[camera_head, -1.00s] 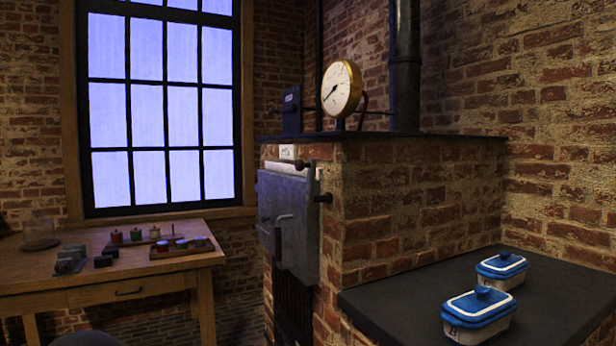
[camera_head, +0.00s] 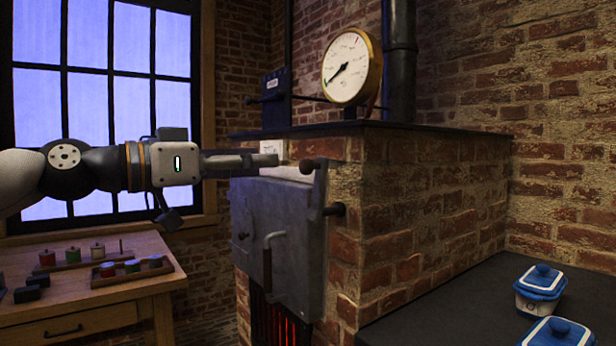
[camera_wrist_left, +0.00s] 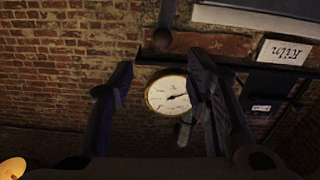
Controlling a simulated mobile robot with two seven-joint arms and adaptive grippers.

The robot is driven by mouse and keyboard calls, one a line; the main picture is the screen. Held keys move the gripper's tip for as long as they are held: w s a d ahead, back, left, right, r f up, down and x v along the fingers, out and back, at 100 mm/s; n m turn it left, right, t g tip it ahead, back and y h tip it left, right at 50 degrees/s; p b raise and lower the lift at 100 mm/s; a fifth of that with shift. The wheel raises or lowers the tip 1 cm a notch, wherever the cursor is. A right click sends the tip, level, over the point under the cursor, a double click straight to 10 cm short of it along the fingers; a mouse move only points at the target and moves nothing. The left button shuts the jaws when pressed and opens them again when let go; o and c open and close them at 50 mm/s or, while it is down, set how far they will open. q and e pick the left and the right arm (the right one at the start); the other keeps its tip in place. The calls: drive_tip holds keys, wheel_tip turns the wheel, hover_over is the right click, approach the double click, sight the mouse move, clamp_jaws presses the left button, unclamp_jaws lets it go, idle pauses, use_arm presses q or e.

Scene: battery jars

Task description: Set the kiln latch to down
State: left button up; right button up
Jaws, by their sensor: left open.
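The kiln (camera_head: 395,215) is a brick block with a grey metal door (camera_head: 275,225) on its front. The latch (camera_head: 320,185) is a dark lever at the door's upper right corner; it points up from its pivot (camera_head: 335,209) to a round knob (camera_head: 306,166). My left gripper (camera_head: 272,160) is level with the knob, just left of it and apart from it in the head view. In the left wrist view, which is upside down, its fingers (camera_wrist_left: 162,82) are spread with nothing between them; a dark round knob (camera_wrist_left: 162,40) shows beyond them. My right gripper is not in view.
A round gauge (camera_head: 352,67) and a dark box (camera_head: 275,98) stand on the kiln top. A curved handle (camera_head: 268,258) sticks out of the door. Blue-lidded containers (camera_head: 541,282) sit on the dark ledge at right. A wooden table (camera_head: 100,245) with small jars stands left.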

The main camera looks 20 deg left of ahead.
sight(301, 166)
use_arm(q)
drive_tip(key=x, duration=0.6)
drive_tip(key=f+b+x, duration=0.1)
drive_tip(key=x, duration=0.2)
drive_tip(key=shift+w+d, duration=0.1)
drive_tip(key=shift+w, duration=0.2)
clamp_jaws()
